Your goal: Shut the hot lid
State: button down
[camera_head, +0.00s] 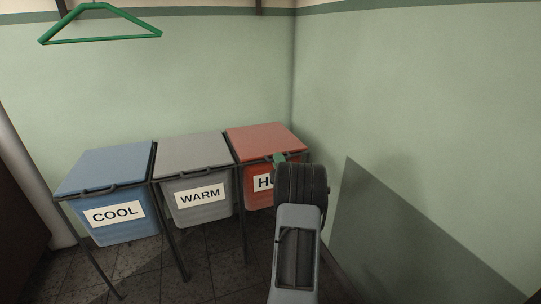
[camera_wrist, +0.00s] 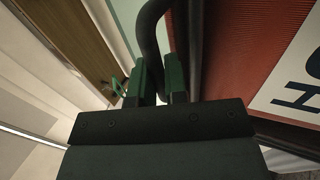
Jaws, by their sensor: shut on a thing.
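The hot tub (camera_head: 257,191) is red, at the right of a row of three. My arm hides part of its white label. Its red lid (camera_head: 268,138) lies over the top and looks about level; I cannot tell whether a small gap is left under it. My gripper (camera_head: 279,158) is at the lid's front edge. In the wrist view, the green fingers of my gripper (camera_wrist: 158,80) are shut on a dark curved bar, the lid handle (camera_wrist: 150,30). The red tub front (camera_wrist: 235,50) shows on the right there.
The grey WARM tub (camera_head: 196,195) and blue COOL tub (camera_head: 112,212) stand to the left, lids down. A green wall (camera_head: 430,110) stands close on the right. A green hanger (camera_head: 100,38) hangs at upper left. Dark floor (camera_head: 150,275) shows in front.

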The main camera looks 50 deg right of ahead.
jog(key=c, duration=1.5)
grip_release()
jog(key=shift+w, duration=0.2)
jog(key=shift+o, duration=0.3)
jog(key=shift+s, duration=0.1)
jog(key=p+v, duration=0.2)
jog(key=v, duration=1.1)
jog(key=shift+s+f+p, duration=0.2)
jog(key=shift+s+p, duration=0.1)
